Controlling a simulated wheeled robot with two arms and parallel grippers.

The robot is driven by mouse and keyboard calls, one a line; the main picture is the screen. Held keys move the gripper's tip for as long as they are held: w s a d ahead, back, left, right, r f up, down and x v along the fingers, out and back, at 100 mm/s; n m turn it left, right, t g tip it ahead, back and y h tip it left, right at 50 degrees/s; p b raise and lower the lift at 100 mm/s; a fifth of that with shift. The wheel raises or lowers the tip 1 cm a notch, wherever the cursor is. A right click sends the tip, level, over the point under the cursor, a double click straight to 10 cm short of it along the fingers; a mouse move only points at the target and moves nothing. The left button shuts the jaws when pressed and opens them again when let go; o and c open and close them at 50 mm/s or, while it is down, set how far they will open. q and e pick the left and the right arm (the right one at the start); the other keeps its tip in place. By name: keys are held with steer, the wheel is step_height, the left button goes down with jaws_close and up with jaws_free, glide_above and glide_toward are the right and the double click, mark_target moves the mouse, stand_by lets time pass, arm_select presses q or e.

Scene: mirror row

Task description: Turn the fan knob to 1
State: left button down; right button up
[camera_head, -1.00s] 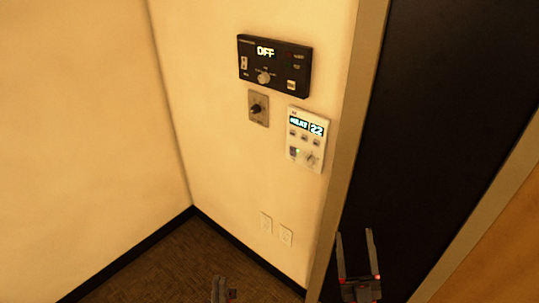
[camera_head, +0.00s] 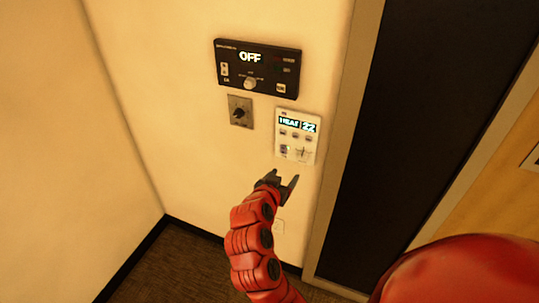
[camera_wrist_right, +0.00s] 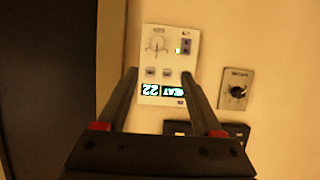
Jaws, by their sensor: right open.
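Three control units are on the cream wall; their small labels are too small to tell which bears the fan knob. A white thermostat (camera_head: 297,137) reads HEAT 22 and has a pale knob (camera_head: 302,155) at its lower right. A grey plate with a dark knob (camera_head: 239,113) is to its left. A black panel (camera_head: 257,68) above reads OFF and has a pale round knob (camera_head: 250,84). My right gripper (camera_head: 279,180) is open and empty, just below the thermostat. The right wrist view shows the thermostat (camera_wrist_right: 165,75) upside down between the open fingers (camera_wrist_right: 159,76). My left gripper is out of view.
A dark door (camera_head: 420,120) with a pale frame stands to the right. The wall corner is to the left.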

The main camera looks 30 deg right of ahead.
mark_target(301, 158)
steer(key=p+x, duration=0.3)
steer(key=x, duration=0.4)
steer(key=p+x, duration=0.2)
steer(key=x, duration=0.6)
steer(key=shift+d+f+p, duration=0.2)
steer(key=shift+d+p, duration=0.2)
steer(key=shift+d, duration=0.05)
steer(key=shift+x, duration=0.8)
steer(key=shift+f, duration=0.1)
jaws_close()
